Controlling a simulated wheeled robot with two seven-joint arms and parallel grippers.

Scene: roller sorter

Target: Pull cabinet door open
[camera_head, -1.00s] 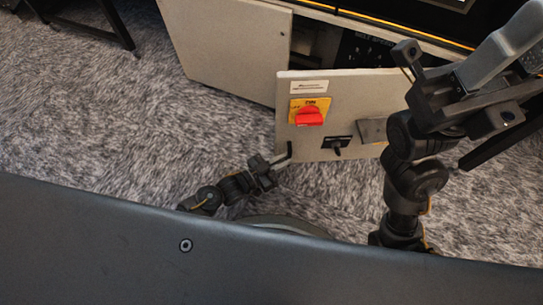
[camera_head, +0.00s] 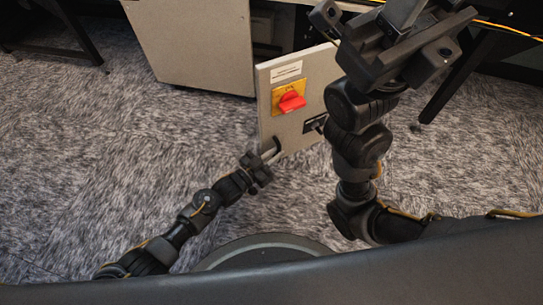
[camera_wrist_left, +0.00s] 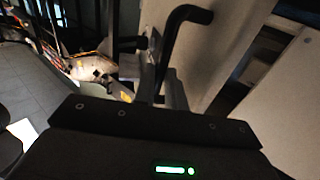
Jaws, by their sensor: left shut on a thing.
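The grey cabinet door (camera_head: 268,105) stands swung out from the cabinet, seen at a slant in the head view. It bears a red rotary switch (camera_head: 291,102) on a yellow plate and a white label. My left gripper (camera_head: 262,163) is shut on the dark handle (camera_head: 274,151) at the door's lower left edge. The bent handle (camera_wrist_left: 172,40) also rises in front of the gripper body in the left wrist view. The fingertips' contact is too small to make out. My right gripper (camera_head: 400,45) is raised, covering the door's right part; its jaw opening is unclear.
A beige cabinet panel (camera_head: 195,45) stands behind the door to the left, with a dark opening beside it. Black legs of a stand (camera_head: 80,35) are at the upper left. Open patterned carpet (camera_head: 90,150) lies to the left and right.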

